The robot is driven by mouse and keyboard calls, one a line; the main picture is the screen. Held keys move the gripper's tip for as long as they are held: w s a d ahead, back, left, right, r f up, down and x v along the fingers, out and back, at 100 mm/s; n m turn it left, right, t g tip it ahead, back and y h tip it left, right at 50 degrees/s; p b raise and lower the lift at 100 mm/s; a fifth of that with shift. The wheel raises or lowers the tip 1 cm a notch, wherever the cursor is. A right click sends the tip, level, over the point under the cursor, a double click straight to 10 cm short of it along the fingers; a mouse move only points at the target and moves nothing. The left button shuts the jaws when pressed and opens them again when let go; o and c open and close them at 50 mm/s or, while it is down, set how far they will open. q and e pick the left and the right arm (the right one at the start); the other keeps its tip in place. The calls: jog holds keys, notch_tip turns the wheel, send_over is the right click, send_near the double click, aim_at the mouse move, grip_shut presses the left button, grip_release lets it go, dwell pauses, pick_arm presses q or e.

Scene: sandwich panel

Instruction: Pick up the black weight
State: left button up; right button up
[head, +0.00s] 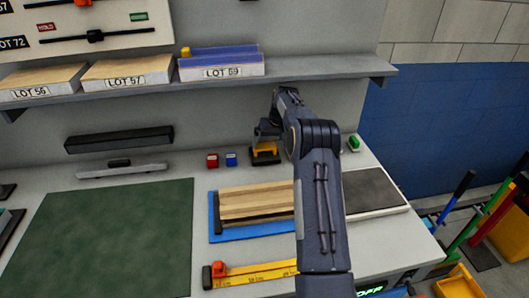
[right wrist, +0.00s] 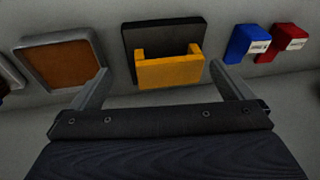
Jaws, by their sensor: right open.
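The black weight (head: 265,160) is a dark block with a yellow handle, standing at the back of the bench under the shelf. In the right wrist view the weight (right wrist: 133,35) is straight ahead, its yellow handle (right wrist: 170,72) facing me. My right gripper (head: 268,134) is at the weight in the head view and partly covers it. In the right wrist view my right gripper (right wrist: 159,70) is open, with one finger to each side of the handle. I cannot tell whether the fingers touch it. My left gripper is not in view.
Red (head: 212,160) and blue (head: 231,159) small blocks stand left of the weight. A brown-faced framed item (right wrist: 62,60) is on its other side. The shelf (head: 330,68) overhangs the back. Wooden strips (head: 250,203) and a green mat (head: 110,235) lie in front.

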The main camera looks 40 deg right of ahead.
aim_at(265, 145)
jog(key=shift+w+a+p, duration=0.15)
jog(key=shift+w+p, duration=0.3)
jog(key=shift+w, duration=0.75)
jog(key=shift+x, duration=0.85)
jog(key=shift+f, duration=0.65)
jog(key=shift+c, duration=0.3)
jog(key=c, duration=1.9)
jog(key=shift+w+r, duration=0.1)
jog(key=shift+r, duration=0.1)
